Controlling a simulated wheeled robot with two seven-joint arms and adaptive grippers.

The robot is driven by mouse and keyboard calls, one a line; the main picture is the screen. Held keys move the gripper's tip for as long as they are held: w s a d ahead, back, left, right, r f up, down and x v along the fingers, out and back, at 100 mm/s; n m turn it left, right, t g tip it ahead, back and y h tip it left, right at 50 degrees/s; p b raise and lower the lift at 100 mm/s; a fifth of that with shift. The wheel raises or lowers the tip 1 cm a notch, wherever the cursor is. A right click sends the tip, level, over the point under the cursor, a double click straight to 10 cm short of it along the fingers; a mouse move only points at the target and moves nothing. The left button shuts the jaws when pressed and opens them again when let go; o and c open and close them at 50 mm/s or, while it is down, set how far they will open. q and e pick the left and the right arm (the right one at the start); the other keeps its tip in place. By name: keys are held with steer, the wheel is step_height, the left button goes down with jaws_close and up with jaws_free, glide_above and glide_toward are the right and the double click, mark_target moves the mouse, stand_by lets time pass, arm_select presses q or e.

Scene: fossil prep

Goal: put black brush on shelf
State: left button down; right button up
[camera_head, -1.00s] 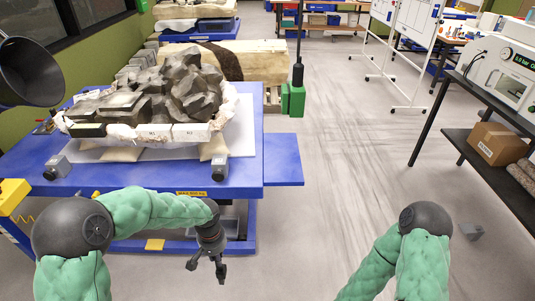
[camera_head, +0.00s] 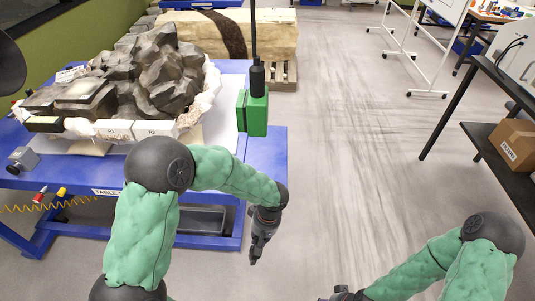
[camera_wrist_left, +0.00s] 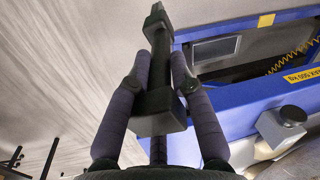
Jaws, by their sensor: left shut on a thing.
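My left gripper (camera_head: 262,250) hangs in front of the right end of the blue table, pointing down. The left wrist view shows its two fingers shut on a black, bar-shaped thing with a wider end, which I take for the black brush (camera_wrist_left: 158,75). The brush is above the floor, and its bristles cannot be made out. The black shelf (camera_head: 475,134) stands at the right, well away from the left gripper. My right gripper (camera_head: 345,294) is partly cut off at the bottom edge, and its fingers cannot be made out.
The blue table (camera_head: 262,150) bears a large dark fossil block (camera_head: 160,70). A green box on a black post (camera_head: 254,112) stands over its right edge. A cardboard box (camera_head: 513,145) sits on the shelf's lower board. The grey floor (camera_head: 350,150) between table and shelf is clear.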

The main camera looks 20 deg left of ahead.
arm_select(q)
steer(key=s+d+r+n+g+h, duration=0.25)
steer(key=n+h, duration=0.25)
steer(key=n, duration=0.6)
steer(key=s+d+r+n+g+h, duration=0.1)
steer(key=d+n+g+h, duration=0.25)
steer(key=n, duration=0.75)
steer(key=w+a+r+n+t+h+b, duration=0.1)
steer(key=w+a+n+t, duration=0.55)
steer(key=n+t, duration=0.4)
steer(key=w+a+r+n+t+h, duration=0.1)
steer(key=w+a+n+t, duration=0.4)
steer(key=a+n+t, duration=0.55)
steer(key=w+f+m+t+b, duration=0.1)
steer(key=w+f+b, duration=0.6)
steer(key=w+f, duration=0.5)
steer(key=shift+w+a+f, duration=0.25)
steer(key=shift+w+a, duration=0.15)
steer(key=shift+w, duration=0.45)
